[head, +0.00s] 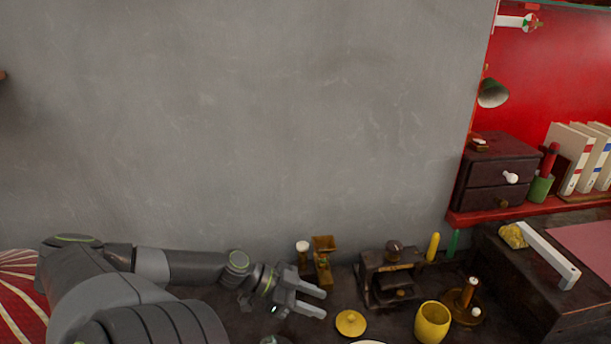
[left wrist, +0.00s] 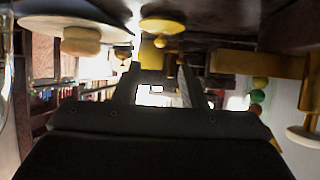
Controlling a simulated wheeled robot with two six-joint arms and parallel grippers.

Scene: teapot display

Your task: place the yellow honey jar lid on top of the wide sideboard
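The yellow lid (head: 351,323), round with a small knob on top, lies on the dark wooden surface (head: 340,298), which may be the wide sideboard. My left gripper (head: 324,303) is open and empty, just left of the lid and apart from it. In the left wrist view, which looks upside down, the lid (left wrist: 162,25) shows beyond the gripper fingers (left wrist: 158,72), with nothing between them. A yellow jar (head: 432,322) stands to the right of the lid. My right gripper is not in view.
A dark wooden box-like device (head: 391,277) stands behind the lid. A small wooden grinder (head: 323,262) stands behind my left gripper. A round stand with a peg (head: 466,303) is right of the jar. A pale plate edge (head: 368,342) shows at the bottom. A grey wall closes the back.

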